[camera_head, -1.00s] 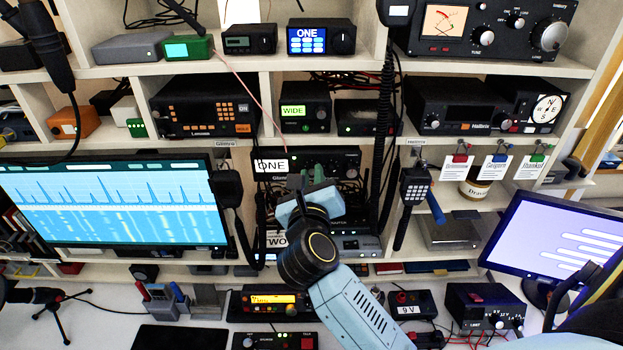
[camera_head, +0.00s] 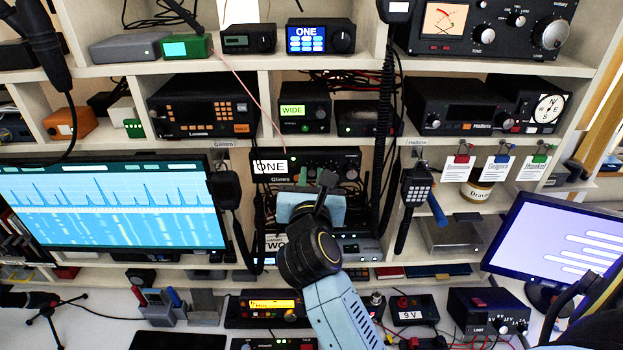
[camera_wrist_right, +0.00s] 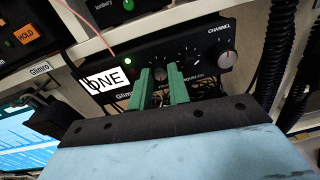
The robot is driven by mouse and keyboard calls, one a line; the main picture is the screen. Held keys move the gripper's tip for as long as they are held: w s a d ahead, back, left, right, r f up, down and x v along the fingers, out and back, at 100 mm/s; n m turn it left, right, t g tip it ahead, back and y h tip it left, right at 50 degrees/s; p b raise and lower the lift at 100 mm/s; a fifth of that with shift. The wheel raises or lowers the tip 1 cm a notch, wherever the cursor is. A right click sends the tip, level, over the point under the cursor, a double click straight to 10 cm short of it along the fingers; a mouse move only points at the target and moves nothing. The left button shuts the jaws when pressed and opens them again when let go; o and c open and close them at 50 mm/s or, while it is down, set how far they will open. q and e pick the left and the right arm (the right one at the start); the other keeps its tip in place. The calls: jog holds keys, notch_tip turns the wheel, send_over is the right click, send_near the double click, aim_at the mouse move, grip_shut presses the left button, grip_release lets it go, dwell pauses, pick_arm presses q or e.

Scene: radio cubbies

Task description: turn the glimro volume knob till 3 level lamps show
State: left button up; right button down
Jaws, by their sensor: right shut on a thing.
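The Glimro radio (camera_head: 285,154) is a black unit on the middle shelf, with a white ONE label on its left. It fills the upper part of the right wrist view (camera_wrist_right: 200,38). My right gripper (camera_wrist_right: 161,72) is at its front panel, its green fingers shut around a knob left of the middle. The channel knob (camera_wrist_right: 227,59) is clear to the right. I cannot make out how many level lamps are lit.
Coiled black cords (camera_head: 383,130) hang just right of the radio. A handset (camera_head: 223,188) hangs at its left. A pink wire crosses near its top left. Another unit labelled TWO (camera_head: 273,243) stands below, partly behind my arm.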

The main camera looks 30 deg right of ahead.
dwell(0.3)
jog(key=c, duration=1.3)
grip_release()
